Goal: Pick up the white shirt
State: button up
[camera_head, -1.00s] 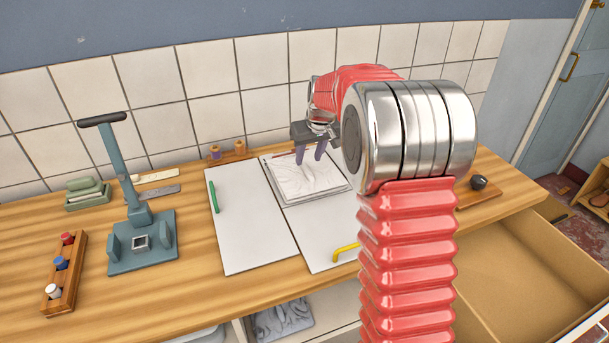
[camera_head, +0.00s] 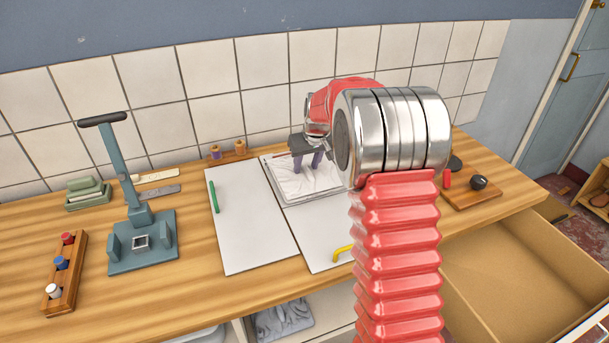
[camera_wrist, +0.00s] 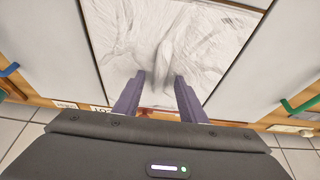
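The white shirt (camera_head: 296,182) lies crumpled and flat in a shallow tray (camera_head: 292,200) at the back of the worktop. It also fills the upper middle of the wrist view (camera_wrist: 165,45). My gripper (camera_head: 311,168) points down over the shirt. In the wrist view my gripper (camera_wrist: 159,80) has its two purple fingers apart, with white cloth visible between and beyond the tips. I cannot tell whether the fingertips touch the cloth. My arm hides the right part of the tray in the head view.
White panels with a green handle (camera_head: 212,197) and a yellow handle (camera_head: 343,253) lie in front. A blue-grey press (camera_head: 140,220) stands left. Spools (camera_head: 228,151) sit behind, near the tiled wall. A control knob (camera_head: 479,183) is at right, above an open drawer (camera_head: 530,265).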

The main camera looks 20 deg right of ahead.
dwell(0.4)
jog(key=shift+f, duration=0.1)
grip_shut()
